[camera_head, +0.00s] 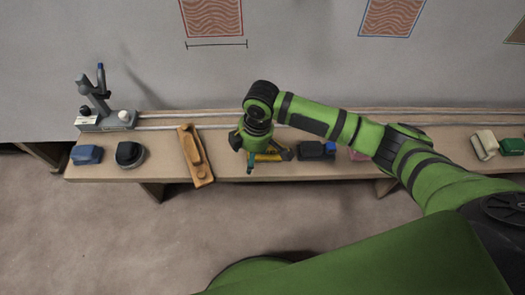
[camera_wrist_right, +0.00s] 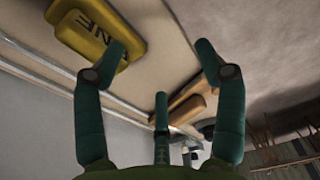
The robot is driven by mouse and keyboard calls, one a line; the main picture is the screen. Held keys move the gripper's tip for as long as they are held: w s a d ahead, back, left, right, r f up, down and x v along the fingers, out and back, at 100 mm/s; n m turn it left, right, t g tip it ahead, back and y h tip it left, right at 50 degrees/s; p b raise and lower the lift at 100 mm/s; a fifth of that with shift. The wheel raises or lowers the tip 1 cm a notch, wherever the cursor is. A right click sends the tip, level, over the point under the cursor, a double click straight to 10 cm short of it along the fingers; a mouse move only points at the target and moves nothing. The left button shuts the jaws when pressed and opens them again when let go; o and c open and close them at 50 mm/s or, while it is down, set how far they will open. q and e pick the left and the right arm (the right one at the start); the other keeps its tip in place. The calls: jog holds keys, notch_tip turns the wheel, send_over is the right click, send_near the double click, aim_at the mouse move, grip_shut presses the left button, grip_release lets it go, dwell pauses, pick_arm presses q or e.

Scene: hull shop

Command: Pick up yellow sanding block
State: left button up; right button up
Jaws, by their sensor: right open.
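The yellow sanding block (camera_head: 270,157) lies on the bench and is mostly hidden under my right gripper in the head view. In the right wrist view the yellow block (camera_wrist_right: 92,32) shows at the upper left, with dark letters on its face. My right gripper (camera_head: 264,160) points down at the bench over the block. Its fingers are spread and nothing is between them in the wrist view (camera_wrist_right: 160,72). One finger overlaps the block's edge there; I cannot tell whether it touches. My left gripper is not in view.
A wooden plane (camera_head: 195,157) lies left of the gripper. A dark tool with a blue part (camera_head: 317,150) is close on its right. A blue block (camera_head: 87,155), a black round tool (camera_head: 130,154) and a grey stand (camera_head: 104,116) are farther left. Metal rails (camera_head: 185,124) run along the back.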

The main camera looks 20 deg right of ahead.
jog(key=shift+h, duration=0.8)
jog(key=w+d+r, duration=0.1)
jog(key=d, duration=0.1)
jog(key=w+d+r, duration=0.1)
jog(key=d, duration=0.1)
jog(key=w+d+r, duration=0.1)
jog(key=w, duration=0.1)
jog(key=shift+d, duration=0.4)
jog(key=f, duration=0.6)
jog(key=shift+w+a+f+b, duration=0.15)
jog(key=shift+a+f+b, duration=0.15)
jog(key=shift+f, duration=0.1)
jog(key=c, duration=1.3)
